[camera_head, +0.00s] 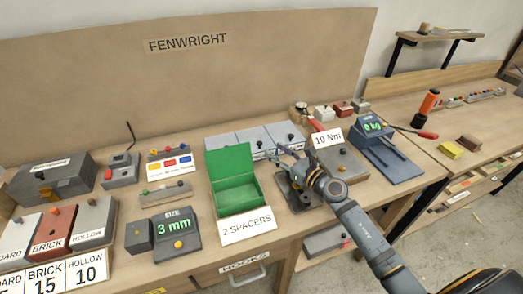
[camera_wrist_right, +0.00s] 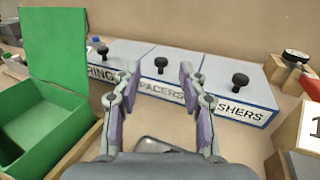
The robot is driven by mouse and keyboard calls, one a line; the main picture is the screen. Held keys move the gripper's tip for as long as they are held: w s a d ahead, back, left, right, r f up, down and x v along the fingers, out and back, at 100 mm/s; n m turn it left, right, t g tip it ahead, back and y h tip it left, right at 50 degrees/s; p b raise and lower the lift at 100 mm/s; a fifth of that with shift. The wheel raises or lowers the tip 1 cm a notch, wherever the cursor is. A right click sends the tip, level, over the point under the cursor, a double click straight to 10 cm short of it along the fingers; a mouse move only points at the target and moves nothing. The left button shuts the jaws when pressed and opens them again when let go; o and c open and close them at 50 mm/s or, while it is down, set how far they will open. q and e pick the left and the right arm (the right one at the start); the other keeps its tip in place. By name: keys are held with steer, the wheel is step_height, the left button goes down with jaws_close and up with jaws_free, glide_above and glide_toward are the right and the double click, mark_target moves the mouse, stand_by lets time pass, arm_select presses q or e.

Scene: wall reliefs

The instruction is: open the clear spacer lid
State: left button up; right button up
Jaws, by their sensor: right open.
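The spacer box is the middle of three pale grey-blue boxes in a row, and its label is partly hidden by my fingers. Its lid (camera_wrist_right: 150,54) lies shut on top, with a black knob (camera_wrist_right: 160,64) that shows between my fingers in the right wrist view. The same lid (camera_head: 254,136) shows at the back of the bench in the head view. My right gripper (camera_wrist_right: 159,70) is open and empty, pointing at the front of this box, with a finger to each side of the knob. The gripper also shows in the head view (camera_head: 287,156). My left gripper is out of view.
A green box (camera_head: 245,205) with its lid raised stands left of my right gripper, behind a "2 SPACERS" card (camera_head: 247,226). The washers box (camera_wrist_right: 238,80) adjoins on the right. A "10 Nm" sign (camera_head: 327,137) and grey block stand close to my right wrist.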

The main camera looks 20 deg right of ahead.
mark_target(261, 144)
steer(key=w, duration=0.1)
steer(key=w+a+f+p, duration=0.1)
steer(key=w, duration=0.2)
steer(key=shift+w+a+f, duration=0.1)
steer(key=shift+a+f, duration=0.05)
steer(key=shift+a, duration=0.2)
steer(key=x, duration=0.3)
steer(key=shift+f+p, duration=0.25)
steer(key=shift+p, duration=0.05)
steer(key=shift+r, duration=0.1)
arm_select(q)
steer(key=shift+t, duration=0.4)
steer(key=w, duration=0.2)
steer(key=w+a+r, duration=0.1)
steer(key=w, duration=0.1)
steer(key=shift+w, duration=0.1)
arm_select(e)
jaws_close()
